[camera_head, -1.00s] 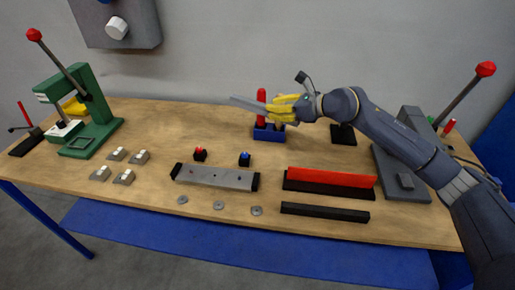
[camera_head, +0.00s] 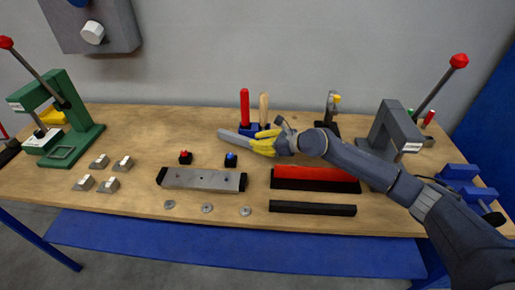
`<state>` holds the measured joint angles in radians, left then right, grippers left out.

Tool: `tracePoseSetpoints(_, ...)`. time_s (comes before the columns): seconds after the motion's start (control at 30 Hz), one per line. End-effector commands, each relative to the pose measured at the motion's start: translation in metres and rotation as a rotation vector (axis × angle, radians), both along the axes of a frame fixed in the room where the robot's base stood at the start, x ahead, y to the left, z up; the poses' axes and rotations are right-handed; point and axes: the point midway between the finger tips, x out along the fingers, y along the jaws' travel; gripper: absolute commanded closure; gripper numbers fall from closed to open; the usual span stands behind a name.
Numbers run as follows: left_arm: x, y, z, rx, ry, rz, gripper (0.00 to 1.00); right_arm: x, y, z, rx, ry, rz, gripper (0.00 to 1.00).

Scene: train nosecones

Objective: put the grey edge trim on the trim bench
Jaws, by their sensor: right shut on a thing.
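My right gripper (camera_head: 262,142), with yellow fingers, is shut on a thin grey strip, which looks like the grey edge trim (camera_head: 234,138). The strip sticks out to the left of the fingers, which hide its other end. It appears held above the table, just in front of the blue tool holder. A long grey plate with black end blocks (camera_head: 202,178) lies in front, a red strip in a black base (camera_head: 315,172) to the right, and a black bar (camera_head: 312,208) nearer. I cannot tell which of these is the trim bench. My left gripper is not in view.
The blue holder (camera_head: 248,130) carries a red and a wooden handle. Red and blue buttons (camera_head: 231,160) stand behind the plate. A green press (camera_head: 72,115) is at left, a grey lever press (camera_head: 390,135) at right. Small grey blocks and washers lie at the front left.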

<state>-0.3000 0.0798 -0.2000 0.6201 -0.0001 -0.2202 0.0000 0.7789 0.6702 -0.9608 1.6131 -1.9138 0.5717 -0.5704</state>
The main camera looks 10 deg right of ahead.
Motion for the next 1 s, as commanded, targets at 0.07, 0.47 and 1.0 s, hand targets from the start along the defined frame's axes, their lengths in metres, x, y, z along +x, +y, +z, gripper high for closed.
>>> tracePoseSetpoints(0.07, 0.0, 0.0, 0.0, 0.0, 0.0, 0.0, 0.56, 0.0, 0.0, -0.011, 0.002, 0.002, -0.001, 1.0)
tracePoseSetpoints(0.47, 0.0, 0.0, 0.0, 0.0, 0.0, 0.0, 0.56, 0.0, 0.0, -0.027, 0.001, -0.001, -0.001, 1.0)
tracePoseSetpoints(1.0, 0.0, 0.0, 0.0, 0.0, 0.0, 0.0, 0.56, -0.001, -0.003, -0.026, 0.0, 0.0, -0.001, 0.61)
